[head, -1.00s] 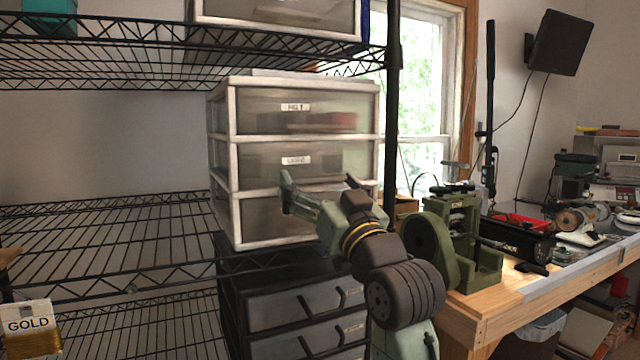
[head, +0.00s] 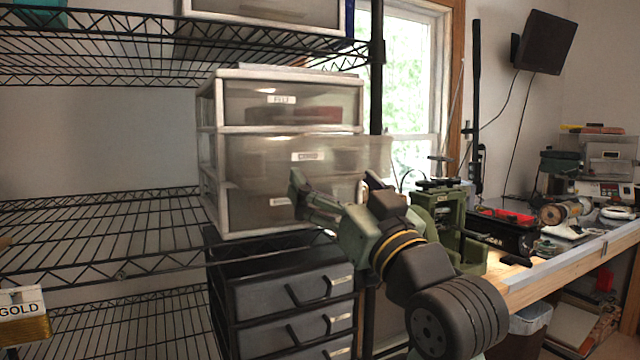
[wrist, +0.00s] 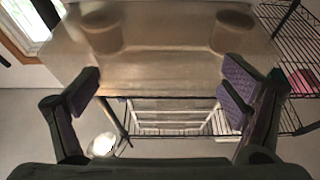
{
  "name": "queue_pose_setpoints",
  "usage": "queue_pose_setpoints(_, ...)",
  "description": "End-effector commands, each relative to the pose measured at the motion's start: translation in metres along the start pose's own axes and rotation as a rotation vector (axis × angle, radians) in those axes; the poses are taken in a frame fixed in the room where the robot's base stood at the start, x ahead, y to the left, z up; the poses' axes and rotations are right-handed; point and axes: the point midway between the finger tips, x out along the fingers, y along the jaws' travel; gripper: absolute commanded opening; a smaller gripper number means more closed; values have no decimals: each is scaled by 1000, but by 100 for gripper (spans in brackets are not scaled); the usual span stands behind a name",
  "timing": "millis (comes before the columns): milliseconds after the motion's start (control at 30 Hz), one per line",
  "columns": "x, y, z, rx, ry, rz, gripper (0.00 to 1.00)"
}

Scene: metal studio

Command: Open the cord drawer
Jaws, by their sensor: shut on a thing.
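The cord drawer (head: 345,160) is the middle drawer of a white-framed plastic unit. It is cloudy and see-through, with a small white label too blurred to read surely. It stands out of the frame toward me. My gripper (head: 335,188) is at the drawer's lower front, its fingers set wide and shut on the drawer. In the wrist view the drawer front (wrist: 165,62) spans the space ahead of and between the fingers (wrist: 160,90). The exact contact at the fingertips is hard to see.
The top drawer (head: 295,103), labelled FELT, is shut. A black drawer unit (head: 290,295) stands below. Black wire shelves (head: 100,235) extend left. A wooden workbench (head: 540,280) with a green machine (head: 440,215) is close on the right of my arm.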

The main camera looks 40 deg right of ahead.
Motion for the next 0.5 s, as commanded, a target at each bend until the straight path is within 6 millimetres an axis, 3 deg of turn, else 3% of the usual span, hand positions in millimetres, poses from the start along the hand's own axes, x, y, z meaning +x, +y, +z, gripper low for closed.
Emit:
queue_pose_setpoints(200, -48, 0, -20, -4, 5, 2, 41)
queue_pose_setpoints(500, -91, 0, -39, -1, 3, 1, 41)
